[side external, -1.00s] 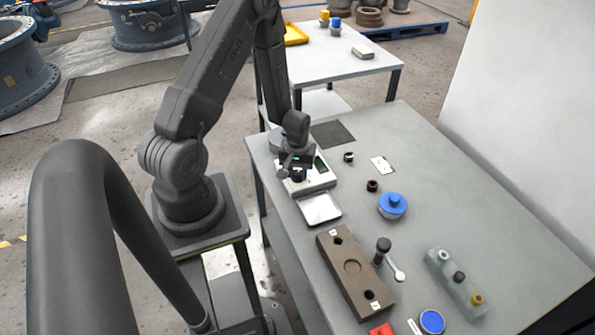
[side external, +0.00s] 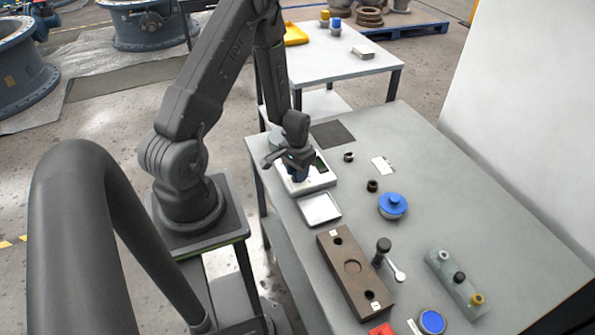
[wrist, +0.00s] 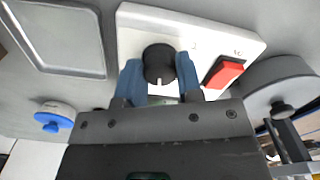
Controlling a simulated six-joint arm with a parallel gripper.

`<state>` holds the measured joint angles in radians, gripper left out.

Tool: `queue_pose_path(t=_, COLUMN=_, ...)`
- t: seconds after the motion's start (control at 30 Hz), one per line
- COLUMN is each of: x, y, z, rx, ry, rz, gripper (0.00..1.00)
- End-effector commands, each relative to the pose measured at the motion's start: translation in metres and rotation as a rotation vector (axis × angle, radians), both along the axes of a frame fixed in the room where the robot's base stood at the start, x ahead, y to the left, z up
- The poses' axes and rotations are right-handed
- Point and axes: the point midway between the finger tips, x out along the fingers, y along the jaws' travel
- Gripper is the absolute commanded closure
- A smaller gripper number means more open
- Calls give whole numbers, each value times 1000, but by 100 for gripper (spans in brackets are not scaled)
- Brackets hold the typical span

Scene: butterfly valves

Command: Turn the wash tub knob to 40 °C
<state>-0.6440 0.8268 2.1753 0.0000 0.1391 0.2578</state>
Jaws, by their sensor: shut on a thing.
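The black round knob (wrist: 158,57) sits on a white control box (wrist: 205,27) in the wrist view. A short white pointer mark on the knob faces toward my gripper's palm. My gripper (wrist: 160,76) has its two blue fingers closed against opposite sides of the knob. In the side view my gripper (side external: 299,174) is down over the white box (side external: 322,182) and hides the knob. The scale markings are too faint to read. A grey round tub (wrist: 283,80) with a dark knob on it stands beside the box.
A red rocker switch (wrist: 223,72) is on the box close to the right finger. A shallow metal tray (side external: 320,208) lies in front of the box. A blue-topped part (side external: 393,205), a brown block (side external: 353,272) and small fittings stand farther off.

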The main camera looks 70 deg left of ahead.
Motion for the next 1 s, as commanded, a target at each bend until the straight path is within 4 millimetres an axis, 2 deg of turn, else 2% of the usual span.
queue_pose_path(t=0.3, x=0, y=0, z=0, rx=-2, ry=1, rz=-94, gripper=90)
queue_pose_path(t=0.73, x=0, y=0, z=0, rx=-2, ry=1, rz=-103, gripper=90)
queue_pose_path(t=0.77, x=-1, y=0, z=0, rx=-2, ry=1, rz=-103, gripper=66)
queue_pose_path(t=1.0, x=0, y=0, z=0, rx=0, ry=1, rz=-103, gripper=43)
